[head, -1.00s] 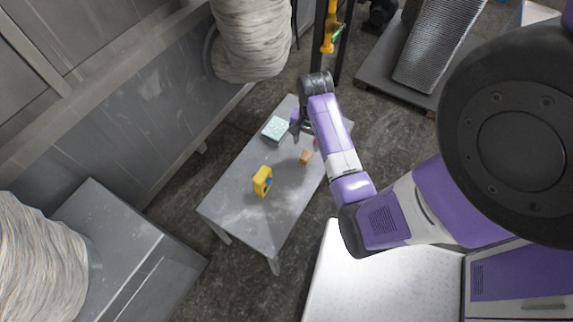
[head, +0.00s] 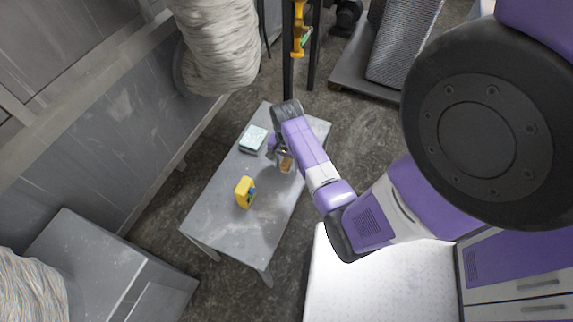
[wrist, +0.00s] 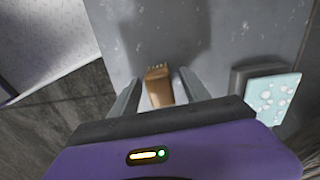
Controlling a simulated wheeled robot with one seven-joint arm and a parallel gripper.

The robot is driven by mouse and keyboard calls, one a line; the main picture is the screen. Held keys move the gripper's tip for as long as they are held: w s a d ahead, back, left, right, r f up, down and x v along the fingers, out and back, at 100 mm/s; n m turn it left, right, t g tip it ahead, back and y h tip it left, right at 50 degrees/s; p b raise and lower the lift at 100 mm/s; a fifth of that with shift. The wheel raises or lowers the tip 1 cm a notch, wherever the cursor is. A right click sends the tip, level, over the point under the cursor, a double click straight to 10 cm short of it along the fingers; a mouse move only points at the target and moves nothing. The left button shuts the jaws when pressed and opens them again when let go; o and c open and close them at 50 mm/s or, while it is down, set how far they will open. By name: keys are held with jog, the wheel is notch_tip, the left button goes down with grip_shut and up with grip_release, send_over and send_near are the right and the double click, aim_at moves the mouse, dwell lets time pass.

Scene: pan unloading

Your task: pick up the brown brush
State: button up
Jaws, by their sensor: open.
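The brown brush (wrist: 158,88) lies on the grey table between the two open fingers of my gripper (wrist: 156,85) in the wrist view. Its bristle end points away from the palm, and its near end is partly hidden by my gripper body. In the head view the brush (head: 287,163) shows as a small brown patch beside my gripper (head: 279,158), which is over the table. The fingers stand apart on either side of the brush, and I see no contact.
On the grey table (head: 215,215), a pale teal speckled block (head: 253,139) lies left of my gripper. The table's front part is clear. A white-topped cabinet (head: 370,285) stands at the right.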

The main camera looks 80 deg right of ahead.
aim_at(286, 161)
grip_shut()
jog(key=shift+r, duration=0.1)
notch_tip(286, 161, up, 20)
jog(key=p, duration=0.6)
jog(key=c, duration=0.9)
grip_release()
grip_shut()
